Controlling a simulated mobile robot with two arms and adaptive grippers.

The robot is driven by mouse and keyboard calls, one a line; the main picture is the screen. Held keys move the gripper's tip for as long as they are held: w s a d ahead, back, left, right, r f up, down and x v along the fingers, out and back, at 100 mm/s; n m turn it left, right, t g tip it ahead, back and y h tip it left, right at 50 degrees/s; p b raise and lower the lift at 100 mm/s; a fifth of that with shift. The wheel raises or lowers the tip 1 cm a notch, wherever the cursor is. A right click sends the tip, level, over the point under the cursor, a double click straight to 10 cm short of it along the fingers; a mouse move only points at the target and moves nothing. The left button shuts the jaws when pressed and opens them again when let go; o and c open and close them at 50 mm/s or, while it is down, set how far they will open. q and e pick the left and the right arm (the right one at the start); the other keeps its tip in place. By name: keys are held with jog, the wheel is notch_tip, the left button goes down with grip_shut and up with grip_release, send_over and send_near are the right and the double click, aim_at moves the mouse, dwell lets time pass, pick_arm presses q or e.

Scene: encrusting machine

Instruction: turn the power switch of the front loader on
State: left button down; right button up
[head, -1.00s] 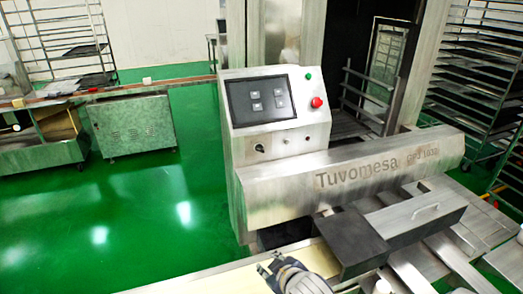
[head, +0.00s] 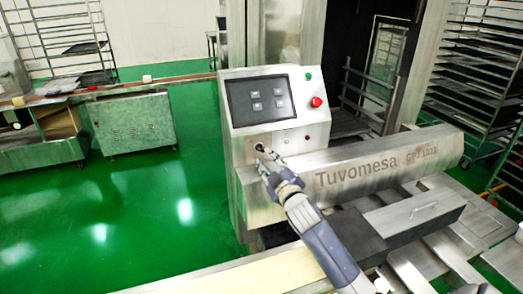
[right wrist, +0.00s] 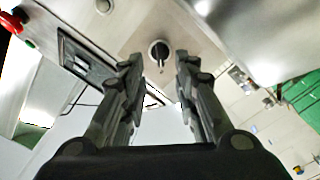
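The power switch is a small black rotary knob (head: 259,147) on the lower left of the front loader's steel panel (head: 240,150). In the right wrist view the knob (right wrist: 159,50) shows with its grip ridge roughly upright in that picture. My right gripper (head: 264,157) is just in front of and below the knob in the head view. In the right wrist view its two dark fingers (right wrist: 158,68) stand apart, with the knob seen in the gap between them. Whether a finger touches the knob I cannot tell. My left gripper is out of view.
The panel carries a dark screen (head: 260,99), a red emergency button (head: 317,102) and a green button (head: 308,76). The steel Tuvomesa cover (head: 360,165) juts out right of my gripper. Green floor (head: 140,210) is clear at left.

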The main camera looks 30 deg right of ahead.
aim_at(260, 150)
jog(key=shift+p+x, duration=0.55)
jog(key=shift+x, duration=2.7)
jog(key=shift+a, duration=0.1)
grip_shut()
